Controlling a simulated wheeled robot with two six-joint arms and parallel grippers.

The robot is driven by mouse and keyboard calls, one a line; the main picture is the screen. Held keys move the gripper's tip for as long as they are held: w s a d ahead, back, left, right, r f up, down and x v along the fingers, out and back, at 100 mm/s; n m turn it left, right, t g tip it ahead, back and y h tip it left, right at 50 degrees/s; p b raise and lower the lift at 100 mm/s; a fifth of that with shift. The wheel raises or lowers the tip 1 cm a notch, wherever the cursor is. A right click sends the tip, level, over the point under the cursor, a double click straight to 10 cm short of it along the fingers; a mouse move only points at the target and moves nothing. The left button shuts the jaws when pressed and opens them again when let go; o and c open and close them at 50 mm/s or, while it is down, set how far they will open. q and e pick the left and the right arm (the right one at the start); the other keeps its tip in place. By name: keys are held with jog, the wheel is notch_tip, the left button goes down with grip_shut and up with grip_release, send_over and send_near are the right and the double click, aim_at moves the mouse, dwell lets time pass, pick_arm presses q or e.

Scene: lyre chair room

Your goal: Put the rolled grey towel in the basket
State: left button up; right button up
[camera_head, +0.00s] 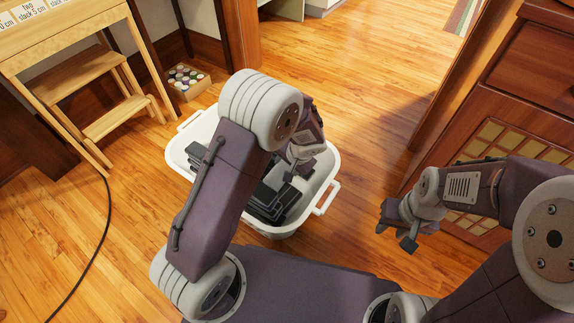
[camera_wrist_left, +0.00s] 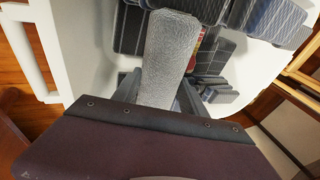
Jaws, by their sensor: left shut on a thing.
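The white basket (camera_head: 327,160) stands on the wooden floor in front of me, with dark grey and black things inside. My left gripper (camera_head: 299,168) is over the basket's right part, pointing down and partly hidden by its own arm. In the left wrist view it is shut on the rolled grey towel (camera_wrist_left: 168,55), a pale, textured roll. The towel is over the inside of the basket, with the white wall (camera_wrist_left: 85,45) to its left. I cannot tell whether it touches the contents. My right gripper (camera_head: 396,226) is open and empty, right of the basket.
A wooden step stool (camera_head: 85,88) stands at the left, with a small box of round items (camera_head: 187,80) behind the basket. A wooden cabinet (camera_head: 520,110) is at the right. A black cable (camera_head: 103,235) lies on the floor at left.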

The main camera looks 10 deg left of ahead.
pick_arm(q)
jog(key=shift+f+b, duration=3.5)
jog(key=shift+f, duration=2.55)
jog(key=o, duration=1.6)
jog(key=p+v, duration=0.6)
jog(key=v, duration=0.3)
